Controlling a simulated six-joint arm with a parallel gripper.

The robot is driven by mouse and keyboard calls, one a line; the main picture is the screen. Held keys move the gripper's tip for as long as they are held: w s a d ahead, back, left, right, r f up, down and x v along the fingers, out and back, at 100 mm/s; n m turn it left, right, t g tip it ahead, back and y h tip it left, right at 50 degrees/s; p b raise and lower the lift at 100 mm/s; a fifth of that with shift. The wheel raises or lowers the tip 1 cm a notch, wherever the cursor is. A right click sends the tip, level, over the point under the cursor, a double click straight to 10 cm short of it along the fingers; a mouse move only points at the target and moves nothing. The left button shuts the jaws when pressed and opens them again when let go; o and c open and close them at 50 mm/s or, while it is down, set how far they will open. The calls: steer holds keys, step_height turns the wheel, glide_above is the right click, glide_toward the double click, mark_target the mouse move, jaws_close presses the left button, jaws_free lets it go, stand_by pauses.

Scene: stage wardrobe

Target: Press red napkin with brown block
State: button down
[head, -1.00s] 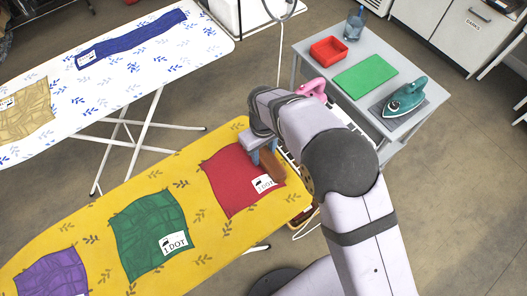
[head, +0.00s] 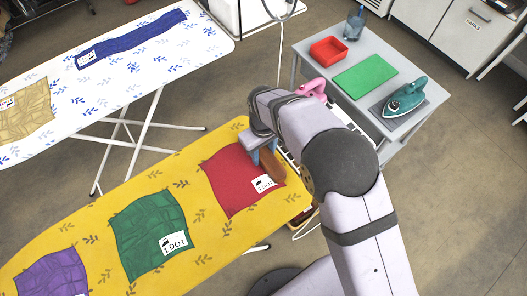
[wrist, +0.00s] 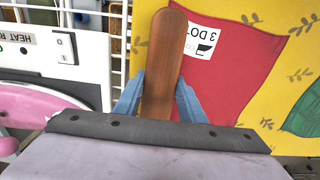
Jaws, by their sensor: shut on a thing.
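The red napkin (head: 230,182) lies flat on the yellow ironing board, with a white tag (head: 264,184) reading "1 DOT" at its right corner. In the wrist view the red napkin (wrist: 235,75) shows beside the block, its tag (wrist: 205,40) reading "3 DOTS" or similar, partly covered. The brown block (wrist: 163,65) is long and rounded at its end. My gripper (wrist: 158,98) is shut on the brown block, with blue-grey fingers on both sides. In the head view the block (head: 272,166) is over the napkin's right part; I cannot tell whether they touch.
A green napkin (head: 148,232) and a purple napkin (head: 52,274) lie further left on the yellow board (head: 100,214).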

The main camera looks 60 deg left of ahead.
steer(key=shift+d+f, duration=0.15)
steer(key=shift+d, duration=0.15)
steer(key=shift+a+r+p, duration=0.15)
steer(key=shift+r+p, duration=0.6)
steer(key=shift+r, duration=0.35)
steer(key=shift+a+r+p, duration=0.1)
steer(key=shift+r+p, duration=0.6)
steer(key=shift+r, duration=0.35)
steer(key=shift+w, duration=0.15)
steer(key=w+d+r+m, duration=0.2)
steer(key=w+d+m, duration=0.3)
steer(key=w+d, duration=0.6)
steer(key=w+d+r+m, duration=0.2)
steer(key=w+d+m, duration=0.2)
steer(key=w+d, duration=0.75)
steer(key=w+d+r+m, duration=0.1)
steer(key=d+m, duration=0.8)
steer(key=d, duration=1.8)
steer(key=shift+d+r, duration=0.15)
steer(key=shift+r, duration=0.55)
